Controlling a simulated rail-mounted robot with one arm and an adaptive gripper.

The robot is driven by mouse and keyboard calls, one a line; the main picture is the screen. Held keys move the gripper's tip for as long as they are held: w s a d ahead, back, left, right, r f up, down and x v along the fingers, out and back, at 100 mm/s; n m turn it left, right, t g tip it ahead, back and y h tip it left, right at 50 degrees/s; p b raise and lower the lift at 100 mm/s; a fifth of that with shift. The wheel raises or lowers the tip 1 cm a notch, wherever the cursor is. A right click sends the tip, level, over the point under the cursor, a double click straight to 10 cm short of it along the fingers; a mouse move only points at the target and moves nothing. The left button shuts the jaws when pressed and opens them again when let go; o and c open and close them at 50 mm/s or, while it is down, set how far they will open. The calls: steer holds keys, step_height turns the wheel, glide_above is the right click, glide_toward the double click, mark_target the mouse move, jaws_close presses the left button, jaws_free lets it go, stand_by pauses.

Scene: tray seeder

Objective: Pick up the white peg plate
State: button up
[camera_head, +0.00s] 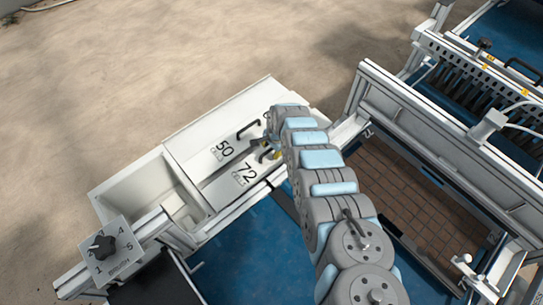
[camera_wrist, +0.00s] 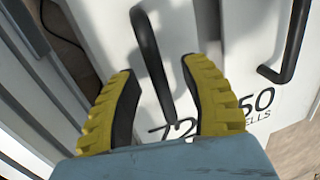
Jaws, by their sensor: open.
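Two white plates, marked 50 cells (camera_head: 203,155) and 72 cells (camera_head: 221,190), lie side by side in a white box in the head view. Each is lettered in black. In the wrist view, the 72 plate (camera_wrist: 107,28) has a black bar handle (camera_wrist: 150,55). My gripper (camera_wrist: 162,100) has yellow ribbed fingers, open, one on either side of this handle, with a gap visible at each side. The 50 plate's handle (camera_wrist: 290,45) is to the right. In the head view, my arm hides part of the plates, and my gripper (camera_head: 267,154) is over the 72 plate.
A white empty bin (camera_head: 135,190) adjoins the plates at left. A dial panel (camera_head: 107,250) stands at the lower left. To the right of my arm is a frame with a brown cell tray (camera_head: 400,190). A dark cable (camera_wrist: 62,35) runs beside the plate.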

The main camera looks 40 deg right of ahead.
jaws_close()
steer(key=shift+r, duration=0.1)
steer(key=shift+r+p, duration=1.2)
steer(key=shift+r, duration=3.65)
